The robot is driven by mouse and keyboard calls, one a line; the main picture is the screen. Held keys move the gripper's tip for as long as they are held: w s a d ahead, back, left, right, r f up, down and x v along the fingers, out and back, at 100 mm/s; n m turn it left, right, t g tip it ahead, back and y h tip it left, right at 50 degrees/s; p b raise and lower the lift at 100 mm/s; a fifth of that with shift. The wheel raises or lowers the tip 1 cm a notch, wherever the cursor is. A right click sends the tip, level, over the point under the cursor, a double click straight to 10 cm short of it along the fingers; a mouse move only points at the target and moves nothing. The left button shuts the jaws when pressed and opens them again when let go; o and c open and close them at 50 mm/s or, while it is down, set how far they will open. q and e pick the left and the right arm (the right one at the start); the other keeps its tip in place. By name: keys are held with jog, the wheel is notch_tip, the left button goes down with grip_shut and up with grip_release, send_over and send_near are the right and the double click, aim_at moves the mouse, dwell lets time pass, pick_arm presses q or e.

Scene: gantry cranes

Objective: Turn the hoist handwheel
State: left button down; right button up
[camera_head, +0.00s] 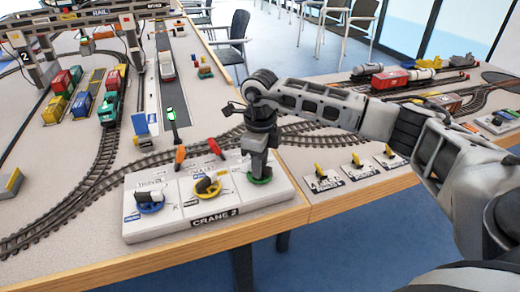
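The white control panel marked CRANE 2 (216,220) lies near the table's front edge. It carries a blue handwheel (150,207) at left, a yellow handwheel (207,190) in the middle and a green handwheel (260,180) at right. My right gripper (258,172) points down over the green handwheel and covers most of it and its label. The fingers reach down to the wheel; whether they are closed on its crank knob is hidden. Which wheel is marked hoist is not readable here. My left gripper is not in view.
The gantry crane (80,22) stands at the back left, above coloured containers (62,92). Small switch plates (357,168) line the front edge at right. Chairs (235,38) stand behind the table.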

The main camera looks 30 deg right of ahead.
notch_tip(320, 180, up, 16)
dwell(0.4)
